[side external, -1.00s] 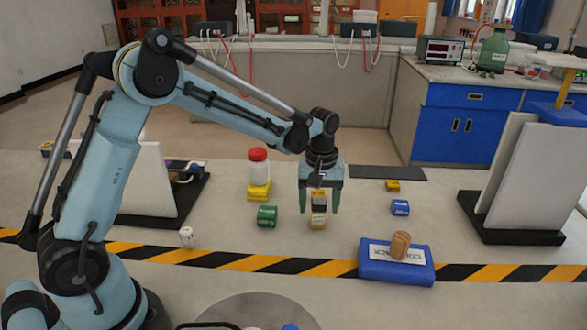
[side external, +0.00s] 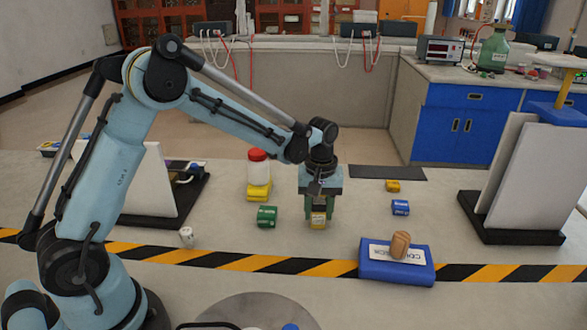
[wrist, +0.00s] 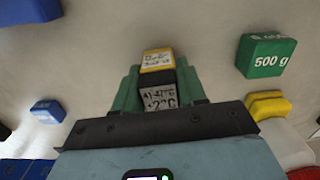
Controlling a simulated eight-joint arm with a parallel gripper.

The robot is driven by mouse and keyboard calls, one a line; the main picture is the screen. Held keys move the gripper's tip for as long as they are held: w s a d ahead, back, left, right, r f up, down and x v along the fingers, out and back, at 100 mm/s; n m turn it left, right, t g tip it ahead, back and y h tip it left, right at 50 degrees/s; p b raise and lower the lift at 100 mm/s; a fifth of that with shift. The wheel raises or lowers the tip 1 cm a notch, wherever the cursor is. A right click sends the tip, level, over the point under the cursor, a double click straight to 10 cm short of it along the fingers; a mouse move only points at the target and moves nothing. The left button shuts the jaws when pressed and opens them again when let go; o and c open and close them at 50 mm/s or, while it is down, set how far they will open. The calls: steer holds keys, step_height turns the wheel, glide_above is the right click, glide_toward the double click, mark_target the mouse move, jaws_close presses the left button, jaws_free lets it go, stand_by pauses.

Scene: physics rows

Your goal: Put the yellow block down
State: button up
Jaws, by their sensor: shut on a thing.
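The yellow block (side external: 319,220) has a white label and is low between the fingertips of my gripper (side external: 319,222), at about the height of the bench top. It also shows in the wrist view (wrist: 157,61) at the far end of the fingers. My gripper (wrist: 157,85) is shut on it. A grey labelled block (wrist: 158,97) lies nearer the palm, between the same fingers. In the side view the fingers mostly hide it. I cannot tell whether both blocks are clamped, or whether the yellow block touches the bench.
A green block (side external: 266,217) stands close on the left. A blue block (side external: 400,207) and a small yellow block (side external: 392,186) are on the right. A blue box (side external: 396,272) lies at front right.

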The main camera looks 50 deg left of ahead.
mark_target(321, 204)
steer(key=shift+r, duration=0.55)
steer(key=r, duration=0.2)
steer(key=d+r, duration=0.1)
steer(key=shift+s+d+r, duration=0.1)
steer(key=shift+s+r, duration=0.2)
steer(key=shift+r, duration=0.05)
steer(key=shift+s+d+r, duration=2.4)
steer(key=shift+d+r, duration=1.65)
steer(key=shift+r, duration=1.6)
steer(key=w+a+n, duration=0.3)
steer(key=a+n, duration=0.6)
steer(key=a, duration=1.3)
steer(key=s+a+n, duration=0.3)
steer(key=a+n, duration=0.1)
steer(key=a, duration=0.5)
steer(key=s+a+n, duration=0.3)
steer(key=a+n, duration=0.1)
steer(key=a, duration=0.6)
steer(key=f, duration=1.6)
steer(key=shift+s+d, duration=0.1)
steer(key=shift+d, duration=0.2)
